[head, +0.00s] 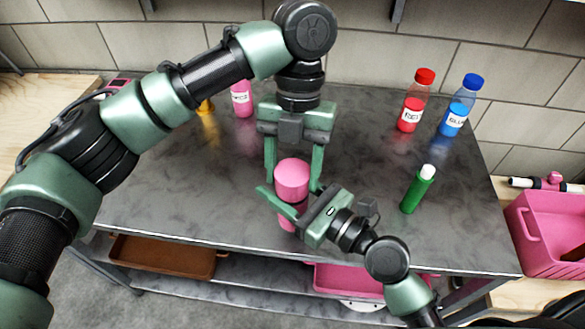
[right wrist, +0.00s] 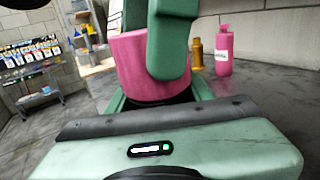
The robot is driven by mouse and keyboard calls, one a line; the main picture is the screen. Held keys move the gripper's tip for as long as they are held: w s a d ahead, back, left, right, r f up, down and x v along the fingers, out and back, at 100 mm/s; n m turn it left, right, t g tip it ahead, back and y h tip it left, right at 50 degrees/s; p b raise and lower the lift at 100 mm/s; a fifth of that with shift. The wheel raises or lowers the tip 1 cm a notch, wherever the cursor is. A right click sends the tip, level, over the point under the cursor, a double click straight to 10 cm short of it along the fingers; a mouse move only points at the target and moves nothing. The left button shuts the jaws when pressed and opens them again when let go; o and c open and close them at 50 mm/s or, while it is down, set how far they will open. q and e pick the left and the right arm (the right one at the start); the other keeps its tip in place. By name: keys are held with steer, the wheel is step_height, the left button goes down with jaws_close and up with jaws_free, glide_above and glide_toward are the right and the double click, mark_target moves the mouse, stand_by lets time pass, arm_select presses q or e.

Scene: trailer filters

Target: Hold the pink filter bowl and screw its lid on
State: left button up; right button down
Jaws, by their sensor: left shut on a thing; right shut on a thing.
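The pink filter bowl (head: 287,221) stands upright near the middle front of the metal table, partly hidden by my right gripper. Its pink lid (head: 292,176) sits on top; the lid also shows large in the right wrist view (right wrist: 138,66), with a dark part below it. My left gripper (head: 294,182) points straight down from above and is shut on the lid, one finger on each side. My right gripper (head: 287,196) reaches in from the lower right and is shut on the bowl below the lid. The seam between lid and bowl is largely hidden by the fingers.
A green bottle (head: 417,190) stands to the right. A red bottle (head: 412,102) and a blue bottle (head: 458,106) stand at the back right. A pink bottle (head: 242,100) and a yellow object (head: 205,107) are at the back left. A pink crate (head: 548,235) is off the table's right side.

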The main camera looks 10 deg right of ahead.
arm_select(q)
steer(key=m+y, duration=0.1)
steer(key=m, duration=0.3)
steer(key=shift+r+m+t, duration=0.1)
steer(key=shift+m+t, duration=0.3)
steer(key=m+t, duration=0.1)
steer(key=m, duration=0.4)
steer(key=shift+m+y, duration=0.3)
steer(key=shift+y, duration=0.1)
steer(key=shift+w, duration=0.1)
steer(key=o, duration=1.3)
steer(key=shift+r, duration=2.15)
